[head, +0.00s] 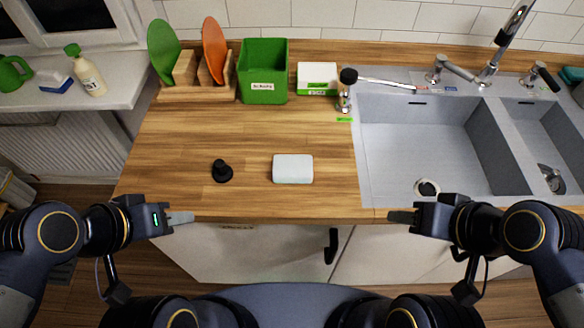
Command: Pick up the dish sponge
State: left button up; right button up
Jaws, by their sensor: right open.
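A white, rounded rectangular block (293,169) lies flat on the wooden counter, near the middle; it looks like the dish sponge. My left gripper (186,218) is at the counter's front edge, to the left of and nearer than the block, apart from it. Its fingers overlap in this view, so its opening does not show. My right gripper (398,217) is open and empty at the front edge, to the right of the block. Nothing covers the block.
A black knobbed object (222,171) stands just left of the block. Behind are a green bin (263,72), a rack (194,90) with green and orange boards, and a white-and-green box (317,79). A grey sink (420,150) is at right.

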aim_at(287, 169)
jog(key=z, duration=1.6)
jog(key=j+u, duration=0.1)
jog(key=u, duration=1.45)
jog(key=k+z, duration=0.3)
jog(key=z, duration=0.15)
jog(key=k+l+z, duration=0.25)
jog(key=z, duration=0.15)
jog(key=j+z, duration=0.2)
jog(key=j, duration=0.25)
jog(key=k+j+z, duration=0.1)
jog(key=j+z, duration=0.15)
jog(key=j, duration=0.2)
jog(key=j+z, duration=0.2)
jog(key=j, duration=0.2)
jog(key=k+j+z, duration=0.2)
jog(key=j, duration=0.2)
